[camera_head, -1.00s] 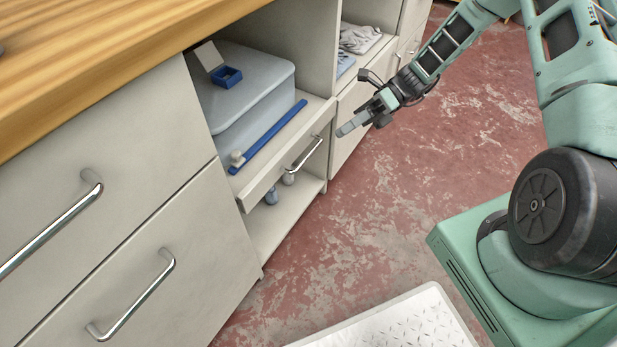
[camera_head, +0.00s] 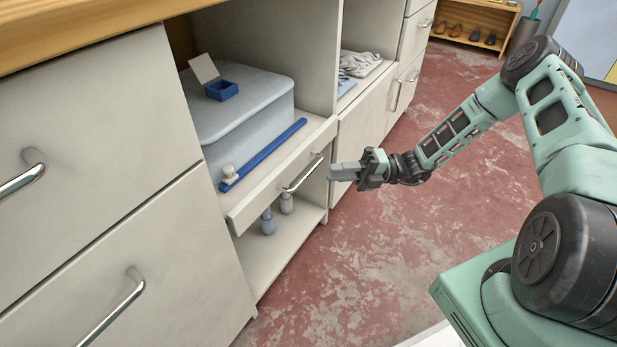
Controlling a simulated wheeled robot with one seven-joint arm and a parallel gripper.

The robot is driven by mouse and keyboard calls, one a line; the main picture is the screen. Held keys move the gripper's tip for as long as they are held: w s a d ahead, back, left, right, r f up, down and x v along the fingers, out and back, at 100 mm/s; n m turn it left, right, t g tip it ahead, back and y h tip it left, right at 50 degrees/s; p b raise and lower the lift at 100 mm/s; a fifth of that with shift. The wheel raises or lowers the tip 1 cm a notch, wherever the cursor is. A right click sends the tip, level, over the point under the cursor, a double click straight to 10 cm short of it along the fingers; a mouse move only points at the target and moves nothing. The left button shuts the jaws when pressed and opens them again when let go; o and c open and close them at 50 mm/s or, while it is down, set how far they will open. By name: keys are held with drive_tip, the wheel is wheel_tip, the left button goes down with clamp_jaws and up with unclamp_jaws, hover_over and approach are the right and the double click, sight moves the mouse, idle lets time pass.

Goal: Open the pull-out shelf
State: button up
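The pull-out shelf (camera_head: 281,183) sits in the open middle bay of the cabinet, its front edge roughly in line with the cabinet front or slightly proud of it. A metal bar handle (camera_head: 304,174) is fixed to its front. On the shelf are a grey-blue lidded box (camera_head: 243,118) and a long blue bar with a pale knob (camera_head: 264,153). My gripper (camera_head: 332,171) is just right of the handle, fingers pointing left toward it. It appears apart from the handle. From this angle I cannot make out a gap between the fingers.
A small open blue box (camera_head: 221,91) rests on the lidded box. Bottles (camera_head: 268,222) stand in the compartment below the shelf. Closed drawers with bar handles (camera_head: 118,309) are at the left. Folded cloth (camera_head: 358,64) lies in the bay to the right. The red floor (camera_head: 400,240) before the cabinet is clear.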

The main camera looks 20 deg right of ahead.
sight(308, 172)
drive_tip(key=a, duration=0.2)
drive_tip(key=a+b, duration=0.1)
drive_tip(key=a, duration=0.2)
drive_tip(key=w+a+r, duration=0.1)
drive_tip(key=a, duration=0.1)
drive_tip(key=shift+a+b, duration=0.35)
drive_tip(key=shift+b, duration=0.05)
clamp_jaws()
